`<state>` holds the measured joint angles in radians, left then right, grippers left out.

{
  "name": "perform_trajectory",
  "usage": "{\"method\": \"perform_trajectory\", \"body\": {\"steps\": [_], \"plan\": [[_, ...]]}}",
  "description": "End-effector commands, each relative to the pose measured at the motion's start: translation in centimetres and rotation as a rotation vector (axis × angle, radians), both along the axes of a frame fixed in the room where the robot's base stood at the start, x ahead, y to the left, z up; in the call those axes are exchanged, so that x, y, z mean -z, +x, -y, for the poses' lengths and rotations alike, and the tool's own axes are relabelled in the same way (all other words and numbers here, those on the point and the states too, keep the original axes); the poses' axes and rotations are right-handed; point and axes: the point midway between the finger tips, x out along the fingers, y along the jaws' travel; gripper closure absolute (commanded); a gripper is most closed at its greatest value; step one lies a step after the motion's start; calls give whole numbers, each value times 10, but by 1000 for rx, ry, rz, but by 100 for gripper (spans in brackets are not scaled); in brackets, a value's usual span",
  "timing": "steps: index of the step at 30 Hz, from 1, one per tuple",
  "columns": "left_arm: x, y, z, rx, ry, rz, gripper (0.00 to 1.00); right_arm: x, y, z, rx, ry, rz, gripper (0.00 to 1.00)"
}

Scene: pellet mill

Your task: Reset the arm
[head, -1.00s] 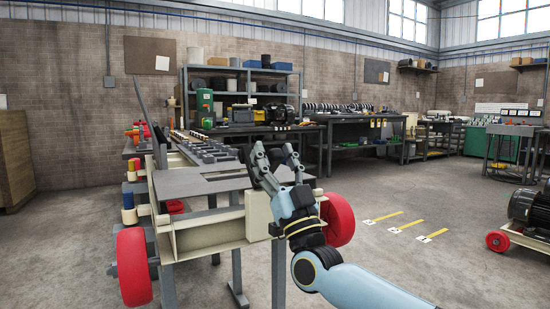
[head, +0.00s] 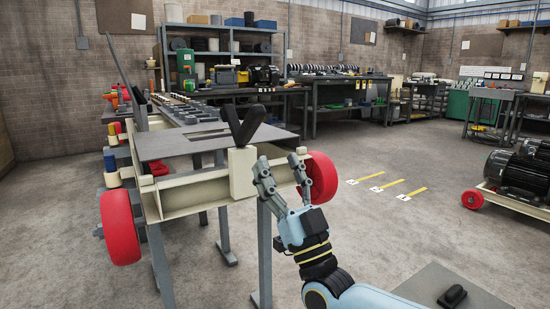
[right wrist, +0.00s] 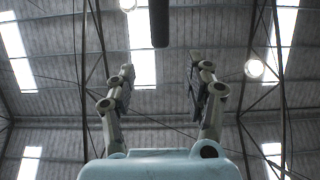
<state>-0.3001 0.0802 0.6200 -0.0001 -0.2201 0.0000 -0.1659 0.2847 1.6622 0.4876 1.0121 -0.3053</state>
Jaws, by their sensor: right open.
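My right arm comes in from the lower right of the head view. Its gripper (head: 283,172) is open and empty, fingers pointing up, in front of the right end of the cream-framed workbench (head: 195,190). My left gripper is not in view.
Red wheels sit at the bench's left (head: 120,227) and right (head: 319,176) ends. A wheeled cart with black motors (head: 518,178) stands at the far right. A grey surface with a black object (head: 452,296) is at the lower right. The floor (head: 390,240) between is open.

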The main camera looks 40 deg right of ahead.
Motion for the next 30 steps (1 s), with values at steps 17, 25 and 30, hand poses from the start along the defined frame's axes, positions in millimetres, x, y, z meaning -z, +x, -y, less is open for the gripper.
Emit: {"method": "perform_trajectory", "body": {"steps": [17, 25, 30], "plan": [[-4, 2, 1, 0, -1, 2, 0, 8, -4, -1, 7, 14, -25, 48], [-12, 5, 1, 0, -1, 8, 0, 175, -10, -9, 11, 6, -501, 48], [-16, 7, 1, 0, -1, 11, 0, 312, -52, -23, -30, 22, -922, 48]]}}
